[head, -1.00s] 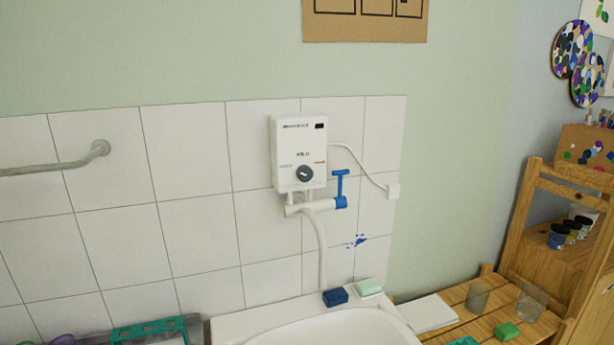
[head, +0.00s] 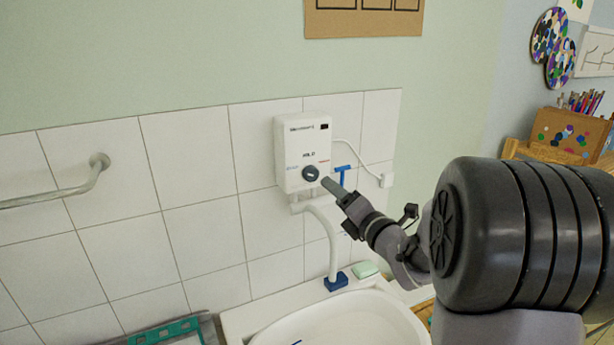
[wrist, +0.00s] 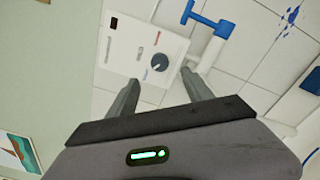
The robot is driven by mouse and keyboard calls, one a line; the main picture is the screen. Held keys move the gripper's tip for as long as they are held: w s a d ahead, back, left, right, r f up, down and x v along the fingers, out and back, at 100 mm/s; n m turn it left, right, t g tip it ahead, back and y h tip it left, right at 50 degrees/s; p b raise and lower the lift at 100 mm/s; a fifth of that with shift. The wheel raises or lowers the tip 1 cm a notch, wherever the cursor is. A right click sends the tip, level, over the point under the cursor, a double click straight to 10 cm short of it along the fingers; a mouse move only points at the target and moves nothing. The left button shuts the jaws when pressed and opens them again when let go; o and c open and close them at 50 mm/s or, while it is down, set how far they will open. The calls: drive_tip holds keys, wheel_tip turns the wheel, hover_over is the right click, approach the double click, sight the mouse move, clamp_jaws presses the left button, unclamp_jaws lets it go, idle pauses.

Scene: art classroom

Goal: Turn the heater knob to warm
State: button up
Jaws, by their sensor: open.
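The white heater (head: 304,142) is fixed on the tiled wall above the sink. Its round dark knob (head: 310,173) is low on the front, between a blue mark on the left and a red mark on the right. My gripper (head: 327,183) is at the knob's lower right in the head view. In the wrist view the heater (wrist: 128,48) appears turned, and its knob (wrist: 160,62) shows beyond and between the two spread fingers (wrist: 160,90). The fingers are open and empty, and appear apart from the knob.
A blue tap lever (head: 342,172) sits close to the right of the knob, on the white pipe. The sink (head: 345,320) is below, with a blue block (head: 336,282) and green soap (head: 364,269) on its edge. A towel rail (head: 60,192) is at the left.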

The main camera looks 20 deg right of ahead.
sight(314, 176)
drive_tip(key=w, duration=1)
drive_tip(key=shift+w+a, duration=0.1)
drive_tip(key=shift+a, duration=0.15)
clamp_jaws()
